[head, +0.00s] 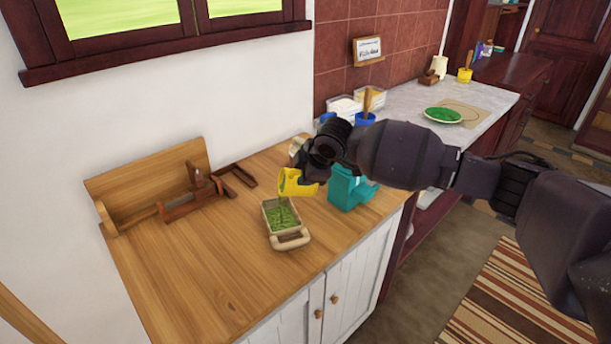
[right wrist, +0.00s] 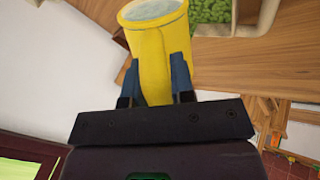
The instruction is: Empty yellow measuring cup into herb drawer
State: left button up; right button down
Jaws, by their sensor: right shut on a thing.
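The yellow measuring cup (head: 297,184) is tilted over the wooden herb drawer (head: 291,242). My left gripper is not in view.
A teal object (head: 350,191) stands right of the drawer, close to my right arm. A wooden rack (head: 145,186) with dark wooden pieces stands against the wall. The wooden counter (head: 200,270) is clear at the front left. A green plate (head: 443,115) lies on the far counter.

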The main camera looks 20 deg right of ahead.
jog(key=shift+a+r+p, duration=0.1)
jog(key=shift+a+p, duration=0.1)
jog(key=shift+p, duration=0.1)
dwell(0.8)
jog(key=shift+a+h, duration=0.1)
jog(key=shift+h, duration=0.3)
jog(key=shift+w+p, duration=0.1)
jog(key=shift+p, duration=0.2)
jog(key=shift+a, duration=0.15)
jog(key=shift+f, duration=0.2)
dwell(0.5)
jog(key=shift+a+f+n+h+p, duration=0.1)
jog(key=shift+a+n+h+p, duration=0.2)
jog(key=shift+h+p, duration=0.3)
dwell(0.7)
